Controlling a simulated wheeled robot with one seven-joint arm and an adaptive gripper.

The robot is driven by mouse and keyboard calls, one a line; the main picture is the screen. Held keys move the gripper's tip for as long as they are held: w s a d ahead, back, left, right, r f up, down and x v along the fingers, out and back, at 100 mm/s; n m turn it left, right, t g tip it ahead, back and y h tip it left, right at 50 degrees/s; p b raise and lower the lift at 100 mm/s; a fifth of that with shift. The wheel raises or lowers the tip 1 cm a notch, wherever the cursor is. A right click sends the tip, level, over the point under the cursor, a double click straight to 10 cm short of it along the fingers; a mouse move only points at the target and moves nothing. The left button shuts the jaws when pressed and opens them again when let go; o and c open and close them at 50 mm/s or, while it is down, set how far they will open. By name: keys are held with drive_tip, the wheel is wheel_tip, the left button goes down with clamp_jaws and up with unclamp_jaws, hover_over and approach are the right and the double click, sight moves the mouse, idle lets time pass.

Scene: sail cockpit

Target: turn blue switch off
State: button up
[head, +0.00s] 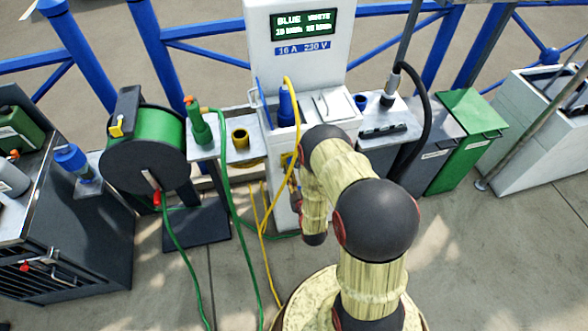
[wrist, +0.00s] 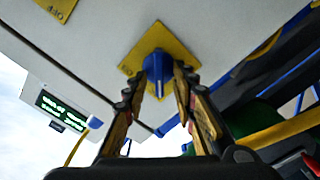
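The blue switch (wrist: 157,66) is a round knob with a raised handle on a yellow plate (wrist: 131,66) on the white pedestal's face. In the wrist view my gripper (wrist: 160,78) has its two fingers apart, one on each side of the knob, with their tips close to it. I cannot tell whether either fingertip touches it. In the head view my gripper (head: 293,183) is at the pedestal's front, partly hidden by my arm, and the switch cannot be made out there.
The white pedestal (head: 297,24) carries a lit display (head: 304,24). Yellow cables (head: 263,205) and a green hose (head: 229,190) hang beside my gripper. A green hose reel (head: 150,150) stands left. Grey and green bins (head: 467,112) stand right. A second yellow plate (wrist: 62,7) shows in the wrist view.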

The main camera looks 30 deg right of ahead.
drive_tip(key=v, duration=0.7)
drive_tip(key=shift+s, duration=0.25)
idle(0.5)
